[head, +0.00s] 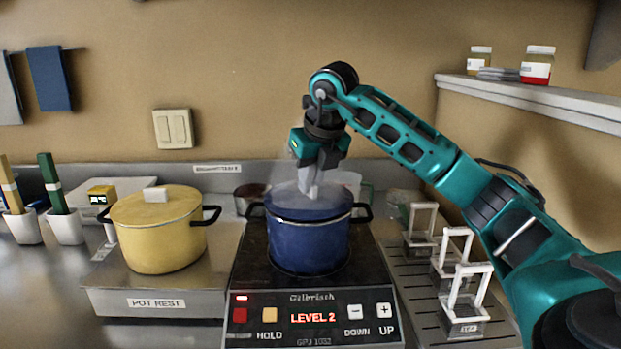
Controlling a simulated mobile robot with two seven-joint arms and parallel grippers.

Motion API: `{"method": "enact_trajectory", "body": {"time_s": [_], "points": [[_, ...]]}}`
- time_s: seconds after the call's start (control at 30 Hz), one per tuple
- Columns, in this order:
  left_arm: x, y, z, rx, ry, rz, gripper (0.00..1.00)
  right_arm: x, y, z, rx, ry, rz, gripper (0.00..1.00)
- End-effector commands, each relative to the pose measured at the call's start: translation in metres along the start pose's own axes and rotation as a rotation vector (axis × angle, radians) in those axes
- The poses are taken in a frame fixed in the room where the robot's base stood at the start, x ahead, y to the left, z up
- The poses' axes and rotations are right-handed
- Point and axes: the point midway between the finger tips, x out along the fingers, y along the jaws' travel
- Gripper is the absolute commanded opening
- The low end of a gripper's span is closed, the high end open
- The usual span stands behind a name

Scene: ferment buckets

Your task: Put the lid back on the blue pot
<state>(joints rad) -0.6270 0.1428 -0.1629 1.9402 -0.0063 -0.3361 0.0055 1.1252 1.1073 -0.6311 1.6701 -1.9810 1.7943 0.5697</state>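The blue pot (308,246) stands on the black hob with its two dark side handles out to left and right. Its blue lid (285,204) is at the pot's mouth and looks about level; I cannot tell whether it rests fully on the rim. My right gripper (311,190) points down over the middle of the lid. Its pale fingers are close together at the lid's centre and look shut on the lid's knob, which they hide. Faint steam blurs this area. My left gripper is not in view.
A lidded yellow pot (156,238) stands on the pot rest (155,303) at left. The hob's panel (312,318) reads LEVEL 2. Several handled frames (464,318) stand on a slatted rack at right. Cups (65,226) with green- and yellow-handled tools stand far left.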

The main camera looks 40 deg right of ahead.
Motion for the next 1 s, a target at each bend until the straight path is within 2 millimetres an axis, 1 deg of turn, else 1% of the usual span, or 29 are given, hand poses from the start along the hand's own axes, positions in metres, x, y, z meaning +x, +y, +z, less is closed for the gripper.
{"method": "enact_trajectory", "body": {"time_s": [0.03,0.07,0.1,0.37,0.53,0.8,1.0], "points": [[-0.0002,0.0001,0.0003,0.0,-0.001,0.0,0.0,-0.0004,-0.0001,0.0002,0.0,-0.001,0.0,0.0],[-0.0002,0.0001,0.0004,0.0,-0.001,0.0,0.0,-0.0004,-0.0001,0.0002,0.0,-0.001,0.0,0.12],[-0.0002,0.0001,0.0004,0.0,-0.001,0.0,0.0,-0.0004,-0.0002,0.0002,0.0,-0.001,0.0,0.16],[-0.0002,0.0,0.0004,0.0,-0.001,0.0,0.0,-0.0004,-0.0002,0.0002,0.0,-0.001,0.0,0.41],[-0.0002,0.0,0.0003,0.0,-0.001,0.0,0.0,-0.0003,-0.0002,0.0002,0.0,-0.001,0.0,0.41],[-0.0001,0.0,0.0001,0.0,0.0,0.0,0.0,0.0,-0.0001,0.0,0.0,0.0,0.0,0.66],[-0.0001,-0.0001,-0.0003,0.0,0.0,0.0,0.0,-0.0003,-0.0001,0.0001,0.0,0.0,0.0,0.66]]}}
